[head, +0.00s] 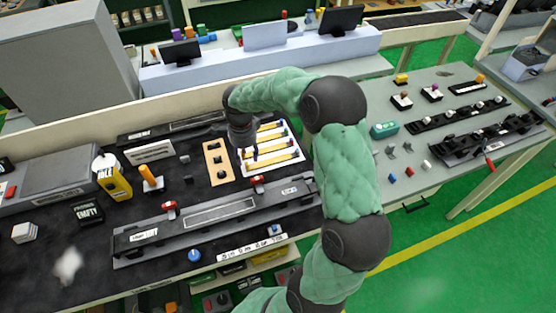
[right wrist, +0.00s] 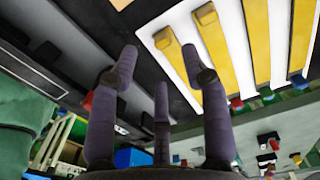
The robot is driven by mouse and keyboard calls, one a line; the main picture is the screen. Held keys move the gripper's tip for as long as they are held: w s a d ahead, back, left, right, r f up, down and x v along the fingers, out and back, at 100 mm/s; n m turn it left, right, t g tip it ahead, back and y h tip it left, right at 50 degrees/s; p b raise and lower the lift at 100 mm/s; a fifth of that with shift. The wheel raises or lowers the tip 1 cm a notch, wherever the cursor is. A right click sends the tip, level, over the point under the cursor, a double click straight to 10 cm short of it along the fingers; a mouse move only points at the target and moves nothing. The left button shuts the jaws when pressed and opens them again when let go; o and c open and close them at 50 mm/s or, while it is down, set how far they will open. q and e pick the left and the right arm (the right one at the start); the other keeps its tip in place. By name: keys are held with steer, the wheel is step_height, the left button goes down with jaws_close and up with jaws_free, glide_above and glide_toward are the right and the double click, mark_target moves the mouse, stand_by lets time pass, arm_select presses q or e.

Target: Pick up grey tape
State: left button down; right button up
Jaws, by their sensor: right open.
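I cannot pick out a grey tape with certainty in either view. My right gripper (head: 247,152) hangs over the white tray (head: 290,160) with yellow bars (head: 272,149) on the dark bench. In the right wrist view its fingers (right wrist: 160,65) are spread apart with nothing between them, and yellow bars (right wrist: 228,65) in the white tray show beyond the right-hand finger. My green-sleeved right arm hides part of the bench and whatever lies behind it. My left gripper is not in view.
A wooden plate (head: 217,162) with black knobs lies left of the tray. A long grey rail (head: 220,212) with red clips runs in front. A yellow bottle (head: 112,177), an orange-handled tool (head: 150,178) and a pale blurred patch (head: 68,264) are at left. A second bench (head: 445,150) stands right.

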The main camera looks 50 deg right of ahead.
mark_target(246, 164)
steer(key=f, duration=0.1)
steer(key=f+b, duration=0.1)
steer(key=f, duration=0.3)
steer(key=shift+w, duration=0.35)
steer(key=shift+r, duration=0.1)
jaws_close()
